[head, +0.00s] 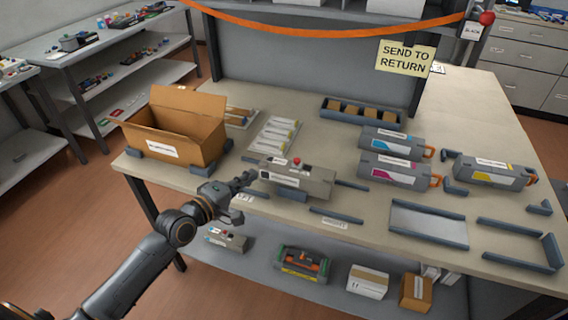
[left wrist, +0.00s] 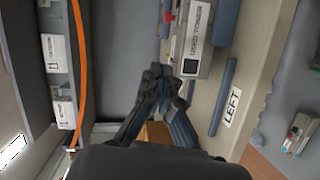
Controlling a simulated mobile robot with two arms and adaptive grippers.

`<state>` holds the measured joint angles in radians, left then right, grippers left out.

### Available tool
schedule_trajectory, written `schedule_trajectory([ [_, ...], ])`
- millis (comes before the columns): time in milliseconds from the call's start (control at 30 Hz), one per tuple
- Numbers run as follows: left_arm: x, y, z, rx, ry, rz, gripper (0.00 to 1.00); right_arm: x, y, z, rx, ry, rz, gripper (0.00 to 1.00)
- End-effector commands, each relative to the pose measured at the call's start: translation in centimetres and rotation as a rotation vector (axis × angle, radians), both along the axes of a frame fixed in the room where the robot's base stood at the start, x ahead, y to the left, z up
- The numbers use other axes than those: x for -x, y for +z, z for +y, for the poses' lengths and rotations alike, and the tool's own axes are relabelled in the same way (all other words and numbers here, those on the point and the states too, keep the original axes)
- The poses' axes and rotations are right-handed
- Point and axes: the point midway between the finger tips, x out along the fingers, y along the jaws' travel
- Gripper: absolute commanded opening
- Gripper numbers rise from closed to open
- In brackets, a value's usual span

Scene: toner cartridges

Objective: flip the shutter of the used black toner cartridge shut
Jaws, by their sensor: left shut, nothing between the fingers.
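The used black toner cartridge (head: 300,180) is a grey block with a white label and a small red part (head: 296,161) on top. It lies near the table's front edge between dark blue rails. In the left wrist view the cartridge (left wrist: 197,45) is at the top, just beyond my fingers. I cannot make out how its shutter stands. My left gripper (head: 247,179) is shut and empty, close to the cartridge's left end. The left gripper also shows in the left wrist view (left wrist: 163,78), where I cannot tell whether it touches the cartridge. My right gripper is out of view.
An open cardboard box (head: 172,133) stands left of the cartridge. Cyan (head: 390,142), magenta (head: 398,173) and yellow (head: 490,173) cartridges lie to the right. A tray of brown blocks (head: 361,113) is behind. An orange strap (head: 330,30) hangs above the table.

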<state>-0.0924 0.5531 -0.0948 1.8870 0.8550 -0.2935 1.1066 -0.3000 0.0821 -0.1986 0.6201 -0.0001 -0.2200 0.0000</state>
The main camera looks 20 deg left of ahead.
Motion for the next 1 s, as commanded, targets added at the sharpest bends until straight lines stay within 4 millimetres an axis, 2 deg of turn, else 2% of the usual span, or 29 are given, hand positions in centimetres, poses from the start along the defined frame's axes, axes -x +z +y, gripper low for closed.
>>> schedule_trajectory([
  [433,-8.6,-1.1,-3.0,-0.002,-0.002,-0.002,0.00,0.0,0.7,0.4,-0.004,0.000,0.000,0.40],
  [533,-9.0,-1.4,-4.7,0.001,-0.002,0.001,0.00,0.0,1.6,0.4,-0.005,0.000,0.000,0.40],
  [700,-9.7,-1.9,-6.1,-0.001,-0.001,0.000,0.00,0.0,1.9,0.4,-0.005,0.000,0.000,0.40],
  [1000,-9.9,-2.2,-6.5,-0.002,-0.001,0.000,0.00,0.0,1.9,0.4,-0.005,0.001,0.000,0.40],
])
